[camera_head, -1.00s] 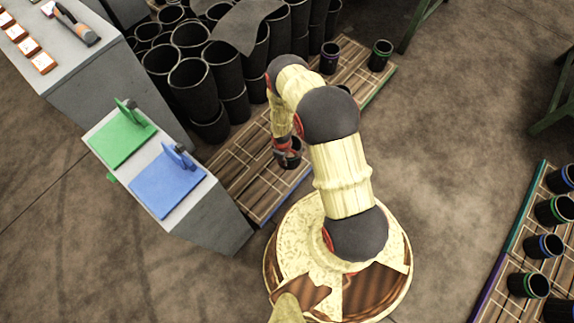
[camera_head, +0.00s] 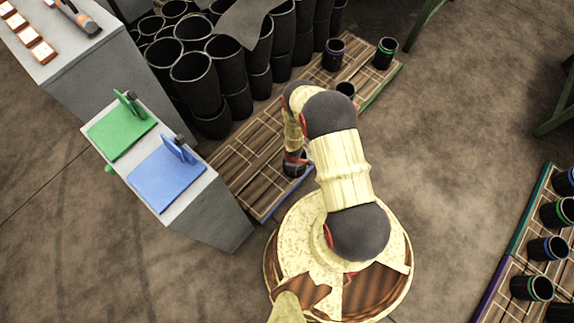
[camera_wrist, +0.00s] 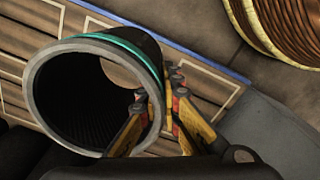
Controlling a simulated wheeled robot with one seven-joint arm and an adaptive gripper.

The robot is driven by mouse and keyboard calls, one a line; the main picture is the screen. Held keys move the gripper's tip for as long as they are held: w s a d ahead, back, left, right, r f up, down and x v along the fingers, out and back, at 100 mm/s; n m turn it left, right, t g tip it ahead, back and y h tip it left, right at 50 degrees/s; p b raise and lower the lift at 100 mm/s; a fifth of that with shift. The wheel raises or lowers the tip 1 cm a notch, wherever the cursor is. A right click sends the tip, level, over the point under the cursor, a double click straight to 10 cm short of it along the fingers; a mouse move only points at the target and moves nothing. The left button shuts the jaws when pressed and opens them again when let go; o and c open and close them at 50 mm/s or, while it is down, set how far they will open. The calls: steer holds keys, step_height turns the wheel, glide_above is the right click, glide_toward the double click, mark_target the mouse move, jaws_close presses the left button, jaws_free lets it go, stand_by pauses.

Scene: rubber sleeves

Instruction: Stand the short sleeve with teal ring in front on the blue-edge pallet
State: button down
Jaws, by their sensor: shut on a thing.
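A short black sleeve with a teal ring (camera_wrist: 76,108) fills the left of the wrist view, its open end facing the camera and tilted in the picture. It also shows in the head view (camera_head: 296,169), partly hidden by my gripper. My gripper (camera_wrist: 157,94) is shut on the sleeve's wall, one finger inside and one outside. It also shows in the head view (camera_head: 295,157). The sleeve is over the near part of the wooden pallet with a blue edge (camera_head: 243,185), close to that edge. I cannot tell whether its base touches the boards.
Several tall black sleeves (camera_head: 196,85) stand in stacks behind the pallet. Short ringed sleeves (camera_head: 385,54) stand at its far end. A grey block with green and blue plates (camera_head: 168,186) stands left. Another pallet with ringed sleeves (camera_head: 511,262) lies right. The pallet boards left of the sleeve are clear.

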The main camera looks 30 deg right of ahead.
steer(key=w+d+f+b, duration=0.1)
steer(key=w+f+b, duration=0.7)
steer(key=f+b, duration=0.1)
steer(key=shift+w+d+f, duration=0.25)
steer(key=shift+w+f, duration=0.15)
steer(key=shift+f, duration=0.45)
steer(key=c, duration=2)
jaws_free()
steer(key=shift+s, duration=0.1)
steer(key=shift+c, duration=0.2)
steer(key=shift+o, duration=0.2)
